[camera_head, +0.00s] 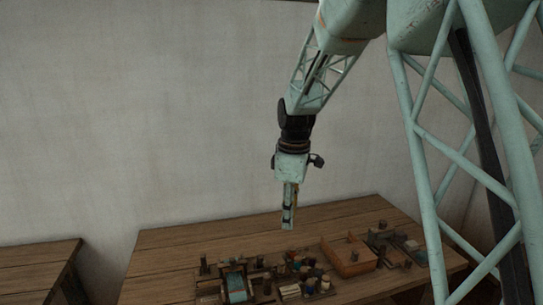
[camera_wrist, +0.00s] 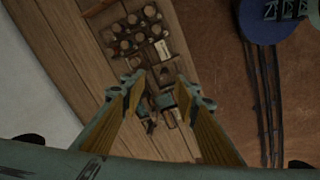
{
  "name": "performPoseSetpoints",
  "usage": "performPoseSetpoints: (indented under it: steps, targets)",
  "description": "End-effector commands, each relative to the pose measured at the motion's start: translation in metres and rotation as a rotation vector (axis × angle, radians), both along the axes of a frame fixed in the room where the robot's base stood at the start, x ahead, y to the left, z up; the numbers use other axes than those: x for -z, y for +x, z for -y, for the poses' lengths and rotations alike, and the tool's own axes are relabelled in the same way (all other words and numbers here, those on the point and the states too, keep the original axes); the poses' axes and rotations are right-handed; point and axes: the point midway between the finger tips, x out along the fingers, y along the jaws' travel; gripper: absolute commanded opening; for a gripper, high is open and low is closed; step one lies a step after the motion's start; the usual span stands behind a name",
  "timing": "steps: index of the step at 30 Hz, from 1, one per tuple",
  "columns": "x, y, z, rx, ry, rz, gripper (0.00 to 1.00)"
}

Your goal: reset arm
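My gripper (camera_head: 289,224) hangs pointing down above the wooden table (camera_head: 160,243) in the head view. Its fingertips are well above the small items on the table. In the wrist view my gripper (camera_wrist: 152,85) shows two fingers with wooden-coloured inner pads, spread apart. Nothing is held between them. The table edge and its items appear beyond the fingers.
An orange-brown open box (camera_head: 340,262) stands on the table, with several small dark items (camera_head: 385,237) to its right. Several spools (camera_head: 305,271) and a blue-and-white piece (camera_head: 236,286) lie left of it. Another wooden table (camera_head: 35,254) is at left. Bare tabletop lies at the left.

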Motion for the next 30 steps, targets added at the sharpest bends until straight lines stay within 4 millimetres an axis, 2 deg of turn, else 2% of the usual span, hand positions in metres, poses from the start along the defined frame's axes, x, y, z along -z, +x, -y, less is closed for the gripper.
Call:
performPoseSetpoints:
  steps: [12,30]
  targets:
    - [-0.049,-0.055,0.031,0.170,0.023,0.030,0.28]
    - [-0.101,-0.145,0.070,0.413,0.062,0.070,0.28]
